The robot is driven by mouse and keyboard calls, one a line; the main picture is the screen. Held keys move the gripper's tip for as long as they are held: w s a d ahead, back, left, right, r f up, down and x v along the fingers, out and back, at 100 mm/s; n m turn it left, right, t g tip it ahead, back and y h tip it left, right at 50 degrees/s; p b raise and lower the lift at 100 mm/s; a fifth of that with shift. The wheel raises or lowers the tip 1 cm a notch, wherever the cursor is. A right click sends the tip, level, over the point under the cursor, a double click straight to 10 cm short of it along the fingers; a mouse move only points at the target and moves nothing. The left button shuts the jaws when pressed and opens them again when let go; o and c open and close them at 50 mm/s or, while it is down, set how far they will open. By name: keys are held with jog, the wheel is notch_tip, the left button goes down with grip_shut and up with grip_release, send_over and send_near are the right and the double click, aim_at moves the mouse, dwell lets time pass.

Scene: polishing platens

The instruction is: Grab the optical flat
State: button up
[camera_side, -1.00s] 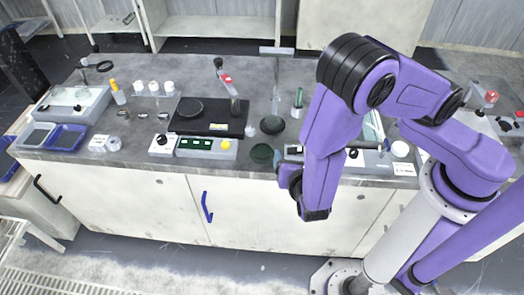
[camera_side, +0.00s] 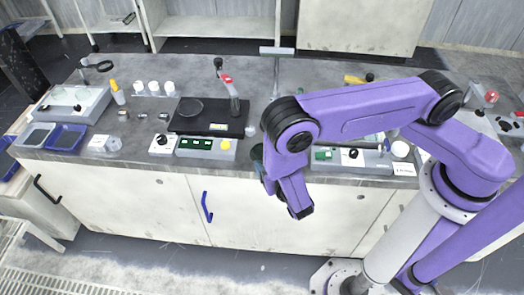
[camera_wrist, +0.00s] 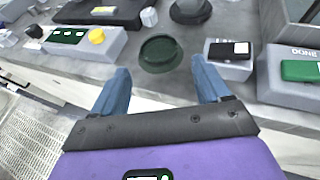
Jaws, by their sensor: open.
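A round dark-green disc, seemingly the optical flat, lies on the grey bench top near its front edge in the wrist view (camera_wrist: 160,52). In the side view only its left edge (camera_side: 256,153) shows beside my arm. My gripper (camera_wrist: 161,68) has two blue fingers spread wide with nothing between them. The disc lies ahead of the fingertips, roughly centred between them, and is not touched. In the side view my gripper is mostly hidden behind my arm, with a bit of blue finger (camera_side: 262,172) showing close to the disc.
Left of the disc is a grey box with a green panel and yellow button (camera_wrist: 97,36). To the right stand a small box with a black top (camera_wrist: 229,49) and a box labelled DONE (camera_wrist: 290,85). A dark round piece (camera_wrist: 190,10) sits behind the disc.

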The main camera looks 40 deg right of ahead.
jog(key=shift+x, duration=4.15)
jog(key=shift+r, duration=0.1)
jog(key=shift+a, duration=0.1)
jog(key=c, duration=0.9)
